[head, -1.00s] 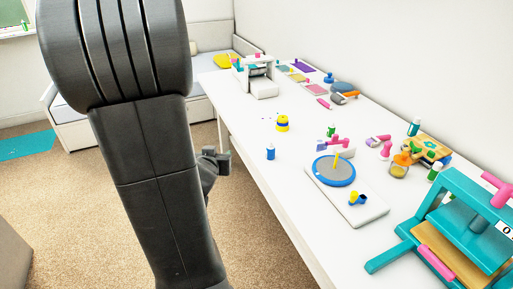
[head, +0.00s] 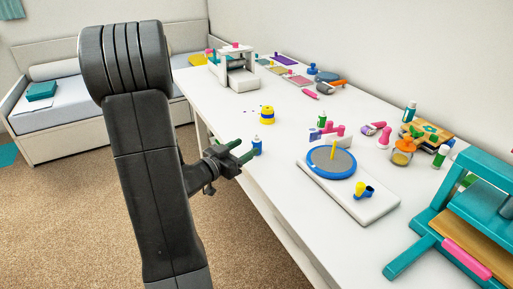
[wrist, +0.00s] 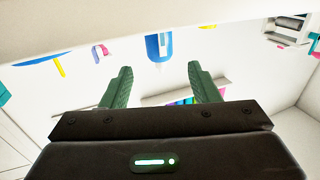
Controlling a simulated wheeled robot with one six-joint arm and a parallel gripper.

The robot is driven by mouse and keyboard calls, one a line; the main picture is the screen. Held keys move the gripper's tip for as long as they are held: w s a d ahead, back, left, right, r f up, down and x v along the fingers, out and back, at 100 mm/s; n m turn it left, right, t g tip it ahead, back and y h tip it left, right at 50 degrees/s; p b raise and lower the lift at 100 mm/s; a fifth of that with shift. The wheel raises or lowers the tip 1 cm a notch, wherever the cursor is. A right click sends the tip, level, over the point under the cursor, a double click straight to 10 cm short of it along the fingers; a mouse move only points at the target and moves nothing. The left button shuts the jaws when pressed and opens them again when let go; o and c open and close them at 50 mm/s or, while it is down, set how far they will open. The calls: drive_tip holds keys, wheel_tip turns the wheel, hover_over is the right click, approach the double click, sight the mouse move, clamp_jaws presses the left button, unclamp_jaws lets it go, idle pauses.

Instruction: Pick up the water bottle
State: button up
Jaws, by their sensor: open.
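A small gap to the bottle seems to show, but the exact distance is hard to tell.
A board with a round grey disc (head: 331,161) lies to the right. A teal press (head: 470,220) stands at the near right. A green bottle (head: 322,120) stands farther back.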

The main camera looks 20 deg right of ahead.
sight(260, 139)
drive_tip(key=b+x, duration=0.1)
drive_tip(key=x, duration=0.7)
drive_tip(key=shift+w+d+f, duration=0.1)
drive_tip(key=shift+d, duration=0.05)
drive_tip(key=c, duration=1.1)
wheel_tip(260, 139, up, 10)
drive_tip(key=p, duration=0.3)
drive_tip(key=shift+o, duration=0.9)
clamp_jaws()
